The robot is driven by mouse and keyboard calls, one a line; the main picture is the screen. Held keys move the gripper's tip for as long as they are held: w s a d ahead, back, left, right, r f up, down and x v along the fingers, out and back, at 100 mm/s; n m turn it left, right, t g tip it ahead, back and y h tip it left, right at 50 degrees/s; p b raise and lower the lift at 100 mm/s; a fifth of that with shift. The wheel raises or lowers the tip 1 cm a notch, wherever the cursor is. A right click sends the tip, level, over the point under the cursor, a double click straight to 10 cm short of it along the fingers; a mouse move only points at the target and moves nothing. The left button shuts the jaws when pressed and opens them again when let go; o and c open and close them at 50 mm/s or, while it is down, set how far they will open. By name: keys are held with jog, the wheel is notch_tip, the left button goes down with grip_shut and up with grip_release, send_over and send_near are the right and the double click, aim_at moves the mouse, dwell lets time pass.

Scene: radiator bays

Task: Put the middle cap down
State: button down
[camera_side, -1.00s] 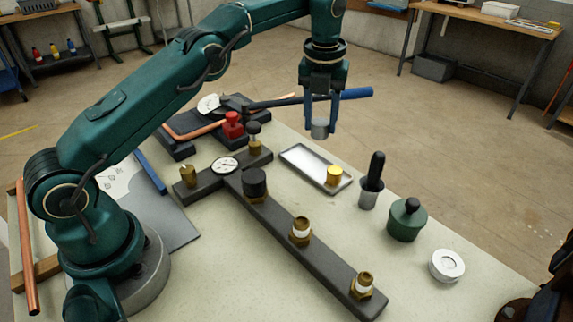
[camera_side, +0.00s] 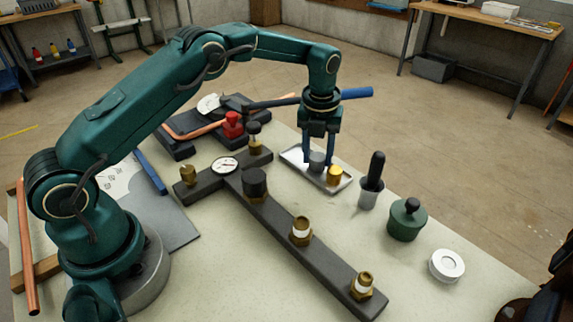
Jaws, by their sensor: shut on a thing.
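My gripper (camera_side: 318,155) points down over the metal tray (camera_side: 296,154) and is shut on a grey cylindrical cap (camera_side: 317,162). The cap is upright, low over the tray or touching it; I cannot tell which. A yellow cap (camera_side: 334,175) stands at the tray's near right end, just right of the grey cap. The dark manifold bar (camera_side: 275,223) has a black cap (camera_side: 255,183) at its far end. A middle brass fitting (camera_side: 301,232) and a near brass fitting (camera_side: 363,286) on the bar have white bands and no cap over them.
A blue-handled tool lies behind.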

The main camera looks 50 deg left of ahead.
jog(key=shift+f, duration=0.15)
jog(key=shift+c, duration=2)
grip_release()
notch_tip(320, 180, up, 11)
notch_tip(320, 180, up, 8)
jog(key=f+n+t, duration=0.1)
jog(key=n, duration=0.6)
send_over(317, 160)
jog(key=s, duration=0.5)
jog(key=s+f+n+t, duration=0.1)
jog(key=s+f+n, duration=0.1)
jog(key=s+n, duration=0.8)
jog(key=s+d+f+n+t, duration=0.1)
jog(key=s+n+t, duration=0.1)
jog(key=s+n, duration=0.8)
jog(key=shift+d+f+n+h, duration=0.25)
jog(key=shift+f+n+h, duration=0.15)
jog(key=shift+n, duration=0.7)
